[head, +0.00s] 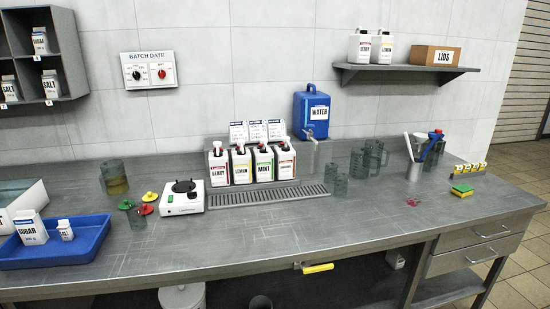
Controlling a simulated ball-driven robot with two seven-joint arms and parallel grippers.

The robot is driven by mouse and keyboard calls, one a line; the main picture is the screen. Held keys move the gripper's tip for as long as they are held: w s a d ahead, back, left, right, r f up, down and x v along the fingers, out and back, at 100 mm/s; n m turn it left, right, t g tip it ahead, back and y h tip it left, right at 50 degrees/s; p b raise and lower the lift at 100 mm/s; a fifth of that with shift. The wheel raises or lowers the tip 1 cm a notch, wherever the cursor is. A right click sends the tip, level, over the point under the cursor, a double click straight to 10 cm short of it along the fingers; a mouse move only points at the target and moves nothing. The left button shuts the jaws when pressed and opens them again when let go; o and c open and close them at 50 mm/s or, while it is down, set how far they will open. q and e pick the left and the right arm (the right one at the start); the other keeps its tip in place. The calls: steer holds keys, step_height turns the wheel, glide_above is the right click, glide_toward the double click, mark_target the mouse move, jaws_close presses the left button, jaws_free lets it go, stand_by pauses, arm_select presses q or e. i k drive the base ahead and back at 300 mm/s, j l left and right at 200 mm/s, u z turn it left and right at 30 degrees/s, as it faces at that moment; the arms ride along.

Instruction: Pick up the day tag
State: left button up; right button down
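I cannot make out for certain which thing is the day tag. A row of small yellow and black pieces with pale marks (470,168) stands at the right end of the counter; they are too small to read. A batch date panel (148,70) with a black knob and a red knob is on the wall at the left. Neither of my grippers shows in the head view.
The grey counter (300,229) has free room along its front. Labelled bottles (240,166) stand behind a drain grate (268,196). A blue tray (85,246) with white cartons is at left. A sponge (461,190) and glass mugs (366,158) are at right.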

mark_target(473, 167)
steer(key=z, duration=1.25)
steer(key=u, duration=2.95)
steer(key=z, duration=3.65)
